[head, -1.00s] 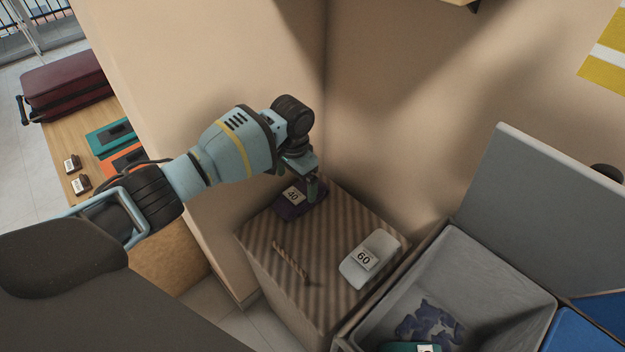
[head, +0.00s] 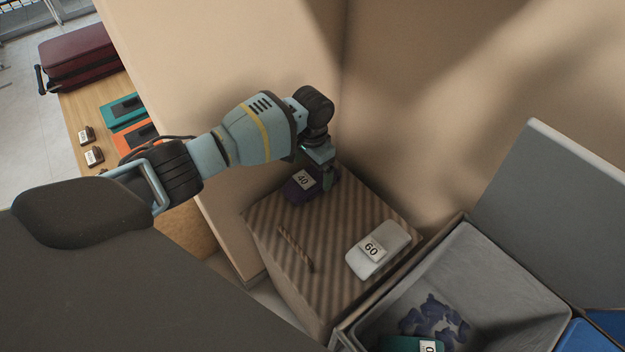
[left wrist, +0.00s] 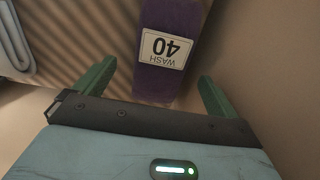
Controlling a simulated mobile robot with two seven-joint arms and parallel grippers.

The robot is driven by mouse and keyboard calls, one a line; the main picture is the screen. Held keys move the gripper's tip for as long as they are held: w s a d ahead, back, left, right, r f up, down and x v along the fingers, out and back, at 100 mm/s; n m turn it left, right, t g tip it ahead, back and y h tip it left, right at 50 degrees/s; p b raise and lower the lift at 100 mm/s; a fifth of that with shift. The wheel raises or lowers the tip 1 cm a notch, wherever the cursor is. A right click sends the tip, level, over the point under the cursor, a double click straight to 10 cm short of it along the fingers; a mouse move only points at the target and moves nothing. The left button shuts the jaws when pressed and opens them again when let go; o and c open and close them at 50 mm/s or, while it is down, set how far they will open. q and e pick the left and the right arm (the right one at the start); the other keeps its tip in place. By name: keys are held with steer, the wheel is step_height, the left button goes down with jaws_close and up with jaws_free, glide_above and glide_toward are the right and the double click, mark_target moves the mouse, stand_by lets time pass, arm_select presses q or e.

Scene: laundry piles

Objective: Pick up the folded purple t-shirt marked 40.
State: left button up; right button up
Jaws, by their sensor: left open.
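The folded purple t-shirt (head: 297,189) lies at the back corner of a striped box top, with a white tag marked 40. In the left wrist view the purple t-shirt (left wrist: 170,80) lies ahead, its near end between the green fingertips, its tag reading WASH 40 upside down. My left gripper (head: 328,182) is over the shirt's right side in the head view. In the left wrist view my left gripper (left wrist: 155,80) is open, a finger to each side of the shirt, with gaps showing. Contact cannot be told. My right gripper is not in view.
A white folded item marked 60 (head: 378,250) and a twisted brown strip (head: 296,249) lie on the striped box top (head: 325,235). A grey bin (head: 500,270) with purple and teal cloth stands right. Walls (head: 400,110) close in behind the box.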

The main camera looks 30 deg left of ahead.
mark_target(312, 174)
arm_select(q)
steer(key=shift+f+b, duration=0.45)
steer(key=shift+f, duration=1.5)
steer(key=shift+c, duration=0.5)
steer(key=c, duration=1.1)
steer(key=shift+o, duration=0.2)
step_height(312, 174, up, 9)
steer(key=shift+f+p, duration=0.1)
steer(key=shift+p, duration=1.05)
steer(key=shift+r, duration=0.75)
